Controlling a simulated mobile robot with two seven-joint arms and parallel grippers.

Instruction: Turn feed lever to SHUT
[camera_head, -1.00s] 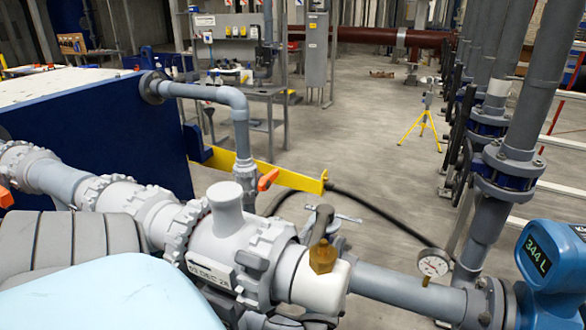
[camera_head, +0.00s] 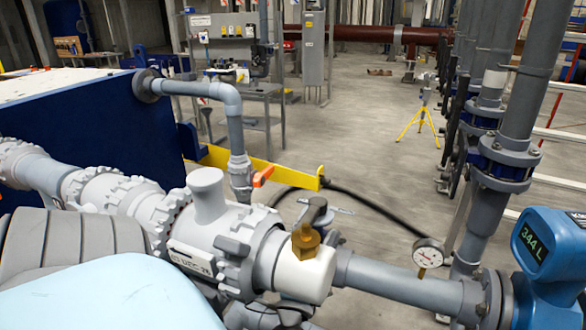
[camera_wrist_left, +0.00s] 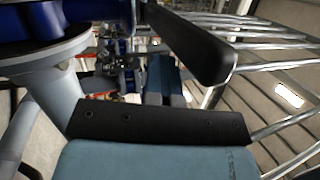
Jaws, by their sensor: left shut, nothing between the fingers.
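No lever in view shows a legible SHUT mark, so I cannot tell which is the feed lever. An orange lever (camera_head: 263,176) sits on the vertical grey pipe behind the large white-grey valve body (camera_head: 215,235). My right gripper is out of view.
A grey pipe runs right past a round gauge (camera_head: 429,253) to a blue meter (camera_head: 548,245) reading 344 L. A yellow bar (camera_head: 285,177) and dark hose lie behind. A yellow tripod (camera_head: 418,123) stands on open floor. Metal rails (camera_wrist_left: 270,45) fill the wrist view's right.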

